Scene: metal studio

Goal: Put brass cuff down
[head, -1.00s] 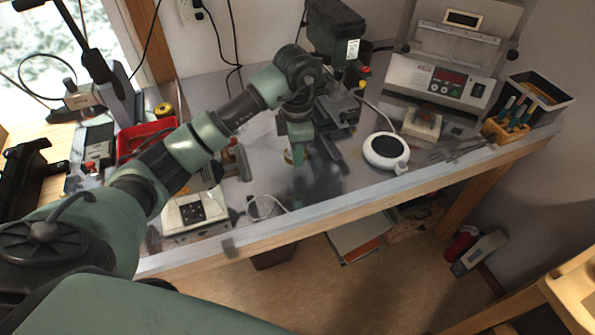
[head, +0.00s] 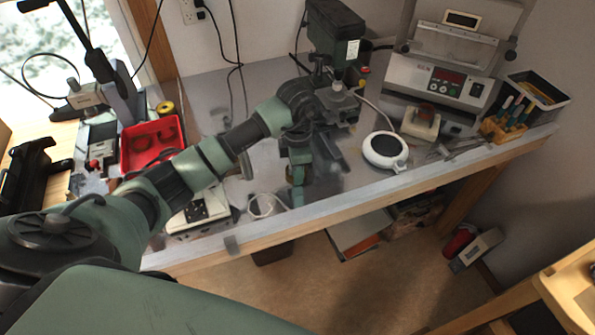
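My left gripper (head: 298,174) points down over the metal bench top, left of the white round device. A small brass-coloured piece, seemingly the brass cuff (head: 290,173), shows at its fingertips, mostly hidden by the gripper. The fingers seem shut on it, but they are small and dark here. I cannot tell whether the cuff touches the bench. My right gripper is not in view.
A red tray (head: 126,158) is at the left. A white box with a black top (head: 198,212) and a white cable (head: 264,206) lie near the front edge. A white round device (head: 385,151) sits to the right, and a green drill press (head: 335,30) stands behind.

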